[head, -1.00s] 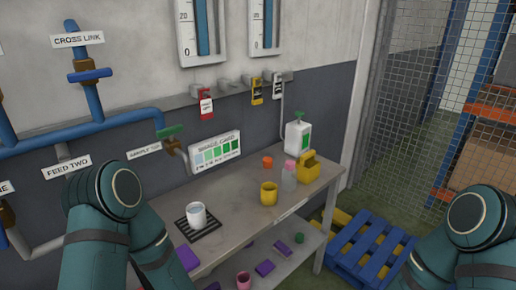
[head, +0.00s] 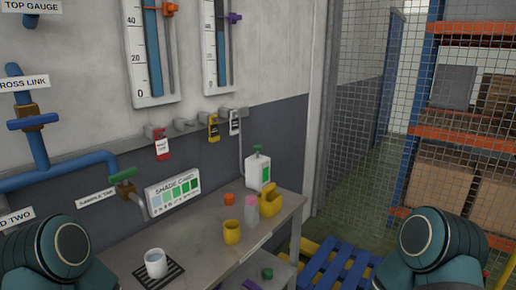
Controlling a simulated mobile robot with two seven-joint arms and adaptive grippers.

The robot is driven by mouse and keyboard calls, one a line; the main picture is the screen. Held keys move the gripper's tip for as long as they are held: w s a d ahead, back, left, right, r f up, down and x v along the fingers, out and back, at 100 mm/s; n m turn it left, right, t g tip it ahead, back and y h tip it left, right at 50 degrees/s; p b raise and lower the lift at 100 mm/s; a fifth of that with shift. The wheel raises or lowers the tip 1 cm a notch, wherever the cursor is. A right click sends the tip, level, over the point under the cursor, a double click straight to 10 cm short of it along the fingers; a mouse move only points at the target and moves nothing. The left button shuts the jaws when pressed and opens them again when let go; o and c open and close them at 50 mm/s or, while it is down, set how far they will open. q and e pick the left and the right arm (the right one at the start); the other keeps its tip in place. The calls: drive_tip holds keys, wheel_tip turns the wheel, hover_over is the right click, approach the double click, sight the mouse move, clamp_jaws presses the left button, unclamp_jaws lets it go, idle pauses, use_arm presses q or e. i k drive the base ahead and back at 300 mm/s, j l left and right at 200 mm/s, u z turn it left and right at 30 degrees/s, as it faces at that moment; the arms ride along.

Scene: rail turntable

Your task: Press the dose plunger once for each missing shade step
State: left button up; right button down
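The dose bottle (head: 258,173) is white with a green level strip and a green plunger (head: 257,150) on top. It stands at the back right of the bench. The shade card (head: 173,193) leans against the wall behind the bench, with swatches running from pale blue to dark green. A white cup (head: 156,263) with pale liquid sits on a black striped grate at the bench's front left. The green-handled sample tap (head: 124,176) is above and left of the cup. Both my arms show at the lower corners, but neither gripper is in view.
A yellow mug (head: 232,231), an orange cup (head: 229,199), a pink bottle (head: 252,210) and a yellow caddy (head: 270,203) stand on the bench (head: 206,252). A blue pallet (head: 335,266) lies on the floor to the right, before a mesh fence (head: 358,130).

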sight(257, 148)
drive_tip(key=u, duration=0.35)
drive_tip(key=l+u, duration=0.2)
drive_tip(key=u, duration=0.2)
drive_tip(key=i+l+u, duration=0.1)
drive_tip(key=u, duration=0.3)
drive_tip(key=l+u, duration=0.65)
drive_tip(key=l, duration=0.15)
drive_tip(key=k+l+u, duration=0.2)
drive_tip(key=l, duration=0.55)
drive_tip(key=k+l, duration=0.15)
drive_tip(key=l, duration=0.15)
drive_tip(key=l+u, duration=0.1)
drive_tip(key=l, duration=0.25)
drive_tip(key=k, duration=0.05)
